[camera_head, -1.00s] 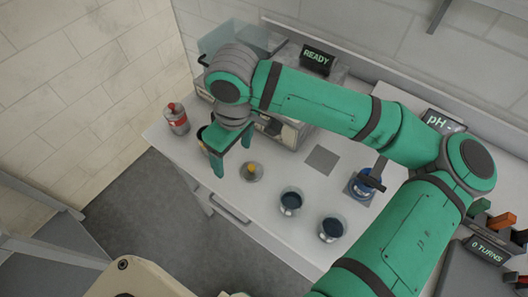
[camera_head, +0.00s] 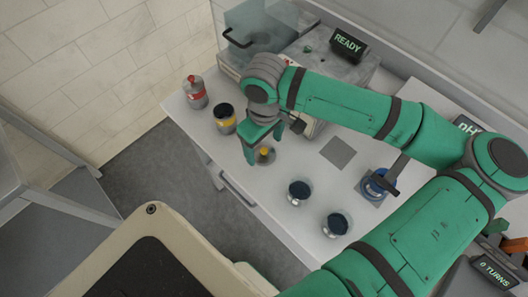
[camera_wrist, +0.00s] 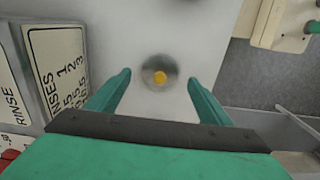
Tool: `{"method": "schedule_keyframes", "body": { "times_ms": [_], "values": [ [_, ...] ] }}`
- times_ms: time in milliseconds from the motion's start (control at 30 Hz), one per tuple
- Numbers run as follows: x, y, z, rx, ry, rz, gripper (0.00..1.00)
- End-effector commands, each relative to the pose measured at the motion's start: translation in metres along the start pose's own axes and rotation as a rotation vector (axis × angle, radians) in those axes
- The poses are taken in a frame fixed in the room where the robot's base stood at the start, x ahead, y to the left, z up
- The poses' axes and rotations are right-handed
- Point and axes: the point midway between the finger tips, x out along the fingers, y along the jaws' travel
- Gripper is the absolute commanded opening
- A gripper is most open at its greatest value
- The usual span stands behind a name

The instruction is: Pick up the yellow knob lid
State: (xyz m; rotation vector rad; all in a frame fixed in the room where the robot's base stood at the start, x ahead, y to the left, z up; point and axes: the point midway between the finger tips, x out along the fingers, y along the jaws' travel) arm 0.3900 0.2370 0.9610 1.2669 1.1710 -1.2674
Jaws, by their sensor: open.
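The yellow knob lid (camera_head: 265,155) is a small round grey disc with a yellow knob, lying on the white bench. In the wrist view the lid (camera_wrist: 160,73) lies just beyond the fingertips, about centred between them. My gripper (camera_head: 262,148) is open and empty, pointing down, with its fingers close to the lid in the head view. In the wrist view my gripper (camera_wrist: 160,80) shows two green fingers, one to each side of the lid. I cannot tell the exact height of the fingertips above the bench.
Two cups of dark contents (camera_head: 299,192) (camera_head: 336,224) and a blue round device (camera_head: 377,186) stand to the right. The washer with a READY display (camera_head: 347,42) is behind.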

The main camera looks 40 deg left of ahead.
Motion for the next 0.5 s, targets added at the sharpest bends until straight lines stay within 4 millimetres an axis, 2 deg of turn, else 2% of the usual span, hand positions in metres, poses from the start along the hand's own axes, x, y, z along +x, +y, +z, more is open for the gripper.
{"method": "schedule_keyframes", "body": {
  "times_ms": [100, 200, 467, 500],
  "values": [
    [0.015, 0.0, -0.001, 0.001, -0.001, -0.001, 0.73],
    [0.023, 0.0, -0.001, 0.0, -0.001, 0.0, 0.73],
    [0.025, 0.0, -0.001, 0.0, 0.0, 0.001, 0.73],
    [0.025, 0.0, -0.001, 0.0, 0.0, 0.001, 0.64]
  ]
}}
